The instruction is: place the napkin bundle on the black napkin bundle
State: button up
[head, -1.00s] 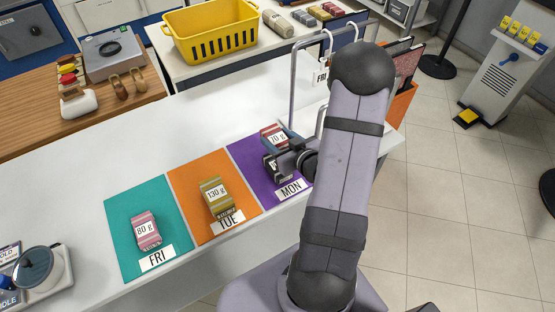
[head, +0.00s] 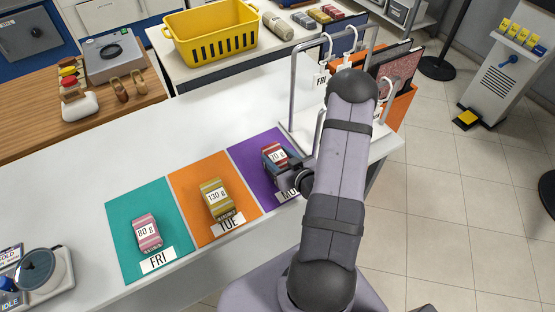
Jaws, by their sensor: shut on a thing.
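The napkin bundle (head: 271,153) is red and dark blue with a white "70 g" label. It is at the purple MON mat (head: 243,157). My gripper (head: 287,174) is at its near right side and shut on it, partly hidden by my wrist. I cannot make out the black napkin bundle separately; the held bundle and my gripper cover that part of the mat. I cannot tell what the held bundle touches underneath. The MON card (head: 287,194) is partly covered by my gripper.
An olive "130 g" bundle (head: 216,199) lies on the orange TUE mat (head: 187,183). A pink "80 g" bundle (head: 146,233) lies on the teal FRI mat (head: 128,208). A hanging rack (head: 293,75) stands just behind on the right.

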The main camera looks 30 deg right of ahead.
jog(key=shift+f, duration=1.05)
jog(key=shift+f, duration=0.15)
jog(key=o, duration=1.1)
jog(key=shift+r, duration=0.2)
jog(key=shift+s, duration=0.25)
jog(key=shift+p+v, duration=0.4)
jog(key=shift+v, duration=5.35)
